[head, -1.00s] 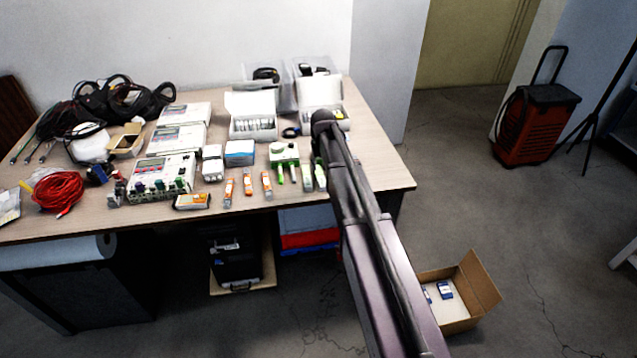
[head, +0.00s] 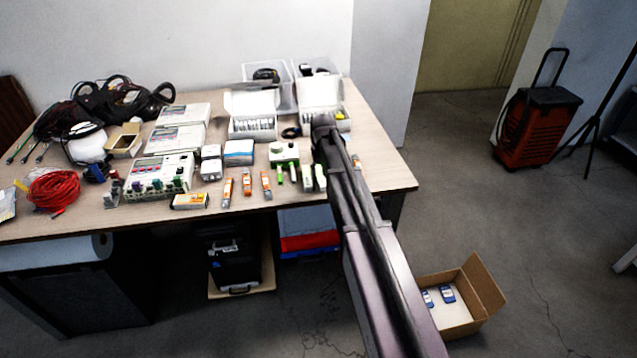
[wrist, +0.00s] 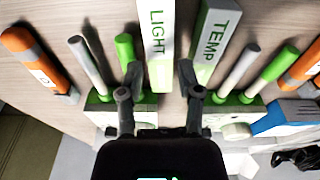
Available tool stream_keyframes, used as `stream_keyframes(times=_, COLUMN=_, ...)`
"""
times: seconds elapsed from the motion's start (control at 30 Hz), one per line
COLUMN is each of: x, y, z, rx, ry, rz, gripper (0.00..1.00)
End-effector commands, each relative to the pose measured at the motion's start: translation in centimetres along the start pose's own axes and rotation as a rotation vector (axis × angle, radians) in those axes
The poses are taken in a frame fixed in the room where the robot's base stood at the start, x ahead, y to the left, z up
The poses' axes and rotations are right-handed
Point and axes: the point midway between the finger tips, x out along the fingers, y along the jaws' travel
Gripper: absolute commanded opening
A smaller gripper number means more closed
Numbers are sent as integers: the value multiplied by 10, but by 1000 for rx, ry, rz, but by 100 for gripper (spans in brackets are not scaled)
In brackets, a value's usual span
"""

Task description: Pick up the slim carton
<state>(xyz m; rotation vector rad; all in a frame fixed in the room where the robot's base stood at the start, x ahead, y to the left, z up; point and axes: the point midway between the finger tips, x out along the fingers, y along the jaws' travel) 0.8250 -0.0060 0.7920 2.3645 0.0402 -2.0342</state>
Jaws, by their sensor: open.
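Two slim white cartons with green ends lie side by side on the table. In the wrist view one reads LIGHT (wrist: 157,40) and the other TEMP (wrist: 213,40); I cannot tell which the task means. In the head view they show as pale narrow shapes, TEMP (head: 307,178) and LIGHT (head: 320,177), beside my arm. My gripper (wrist: 160,72) is open, with its fingers apart around the near end of the LIGHT carton in the picture. Touching or height above it cannot be told. In the head view my arm hides the gripper.
Green-tipped probes (wrist: 268,70) and orange-and-grey sticks (wrist: 38,58) lie close on both sides. White devices with green parts (wrist: 108,115) stand below the cartons in the wrist view. An open cardboard box (head: 478,290) sits on the floor.

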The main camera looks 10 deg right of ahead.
Motion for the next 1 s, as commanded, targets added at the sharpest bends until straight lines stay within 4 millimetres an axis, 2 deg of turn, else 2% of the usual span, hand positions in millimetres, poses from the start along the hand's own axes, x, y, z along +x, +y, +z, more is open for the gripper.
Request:
stream_keyframes(times=0.03, x=8, y=0, z=0, rx=0, ry=0, rz=0, gripper=46)
stream_keyframes(times=0.3, x=24, y=0, z=0, rx=0, ry=0, rz=0, gripper=46)
stream_keyframes(times=1.0, x=24, y=0, z=0, rx=0, ry=0, rz=0, gripper=46)
